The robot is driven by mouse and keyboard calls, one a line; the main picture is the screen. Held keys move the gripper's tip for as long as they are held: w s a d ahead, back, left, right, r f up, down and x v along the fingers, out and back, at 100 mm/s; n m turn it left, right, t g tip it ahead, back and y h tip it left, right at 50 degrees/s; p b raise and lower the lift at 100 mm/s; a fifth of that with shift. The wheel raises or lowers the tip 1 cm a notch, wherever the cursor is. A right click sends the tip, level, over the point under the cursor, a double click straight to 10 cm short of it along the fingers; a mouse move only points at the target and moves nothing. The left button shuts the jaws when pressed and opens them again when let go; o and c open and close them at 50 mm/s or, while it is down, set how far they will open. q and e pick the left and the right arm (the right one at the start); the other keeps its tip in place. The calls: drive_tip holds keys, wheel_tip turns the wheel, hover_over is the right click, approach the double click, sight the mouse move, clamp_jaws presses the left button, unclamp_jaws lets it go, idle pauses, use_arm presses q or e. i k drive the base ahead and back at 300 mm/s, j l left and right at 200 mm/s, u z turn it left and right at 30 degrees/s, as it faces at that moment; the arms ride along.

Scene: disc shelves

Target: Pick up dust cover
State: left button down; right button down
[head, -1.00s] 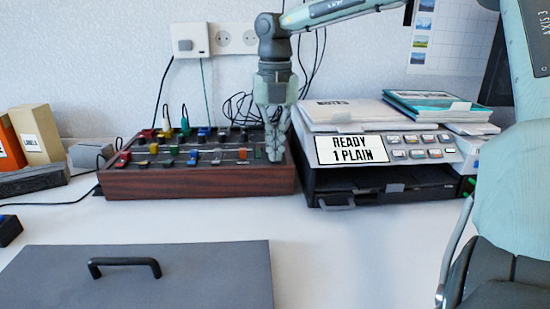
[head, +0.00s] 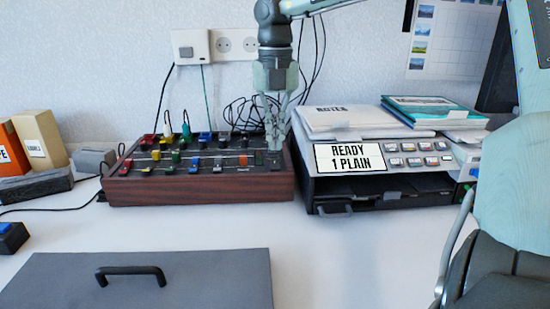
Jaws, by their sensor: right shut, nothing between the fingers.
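The dust cover looks to be the flat grey panel (head: 205,280) with a black bar handle (head: 130,274), lying on the white table at the front left. My right gripper (head: 275,146) is shut and empty. It points down at the right end of a wooden-sided mixer (head: 200,190) with coloured knobs and sliders, well behind the grey panel. I cannot tell whether the fingertips touch the mixer's top. My left gripper is not in view.
A printer (head: 400,178) reading "READY 1 PLAIN" stands right of the mixer, with papers and teal folders (head: 435,108) on top. Boxes (head: 40,138) and a black device (head: 35,186) stand at left. Cables hang behind. White table (head: 350,260) is clear in front of the printer.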

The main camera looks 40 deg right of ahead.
sight(239, 278)
drive_tip(key=k+j, duration=0.5)
drive_tip(key=j, duration=0.15)
drive_tip(key=k+j, duration=0.5)
drive_tip(key=j, duration=0.15)
drive_tip(key=k+j, duration=0.55)
drive_tip(key=j, duration=0.1)
